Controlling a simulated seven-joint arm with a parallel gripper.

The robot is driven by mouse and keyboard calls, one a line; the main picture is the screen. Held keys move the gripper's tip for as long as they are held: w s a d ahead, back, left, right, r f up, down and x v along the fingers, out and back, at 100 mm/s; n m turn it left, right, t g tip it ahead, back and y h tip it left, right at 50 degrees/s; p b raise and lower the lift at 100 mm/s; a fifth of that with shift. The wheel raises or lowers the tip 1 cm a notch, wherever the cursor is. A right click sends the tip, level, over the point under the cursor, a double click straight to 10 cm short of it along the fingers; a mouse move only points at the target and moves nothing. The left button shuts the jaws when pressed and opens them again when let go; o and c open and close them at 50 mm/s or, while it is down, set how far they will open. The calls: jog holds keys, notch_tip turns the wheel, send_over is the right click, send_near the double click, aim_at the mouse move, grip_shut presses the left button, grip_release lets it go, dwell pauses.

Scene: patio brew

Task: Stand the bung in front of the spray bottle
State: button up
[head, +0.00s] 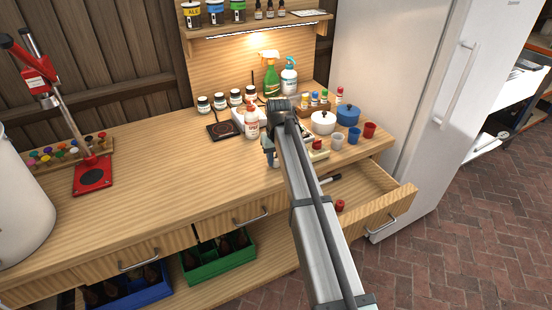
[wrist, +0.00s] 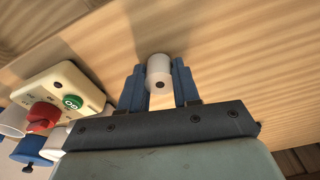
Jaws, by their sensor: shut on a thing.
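My gripper (wrist: 159,88) is shut on the bung (wrist: 159,70), a small white cylinder with a dark hole in its end, held between the blue fingers. In the head view my gripper (head: 270,150) is over the front part of the bench, mostly hidden by my arm. A green spray bottle (head: 271,80) stands at the back of the bench against the board. A white spray bottle with a teal head (head: 289,80) stands just right of it.
A cream switch box (wrist: 64,92) with a red knob and green button is beside my gripper. A white pot (head: 323,122), a blue pot (head: 347,115) and cups crowd the right. A dark scale (head: 222,130) and jars stand left. A drawer (head: 372,208) is open. The bench's left-middle is clear.

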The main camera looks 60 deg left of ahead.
aim_at(277, 160)
jog(key=shift+f, duration=0.15)
jog(key=o, duration=1)
jog(key=r, duration=0.4)
jog(key=d+r, duration=0.1)
jog(key=r, duration=0.7)
jog(key=shift+s+d+r, duration=0.1)
jog(key=shift+s+d, duration=0.05)
jog(key=shift+d, duration=0.05)
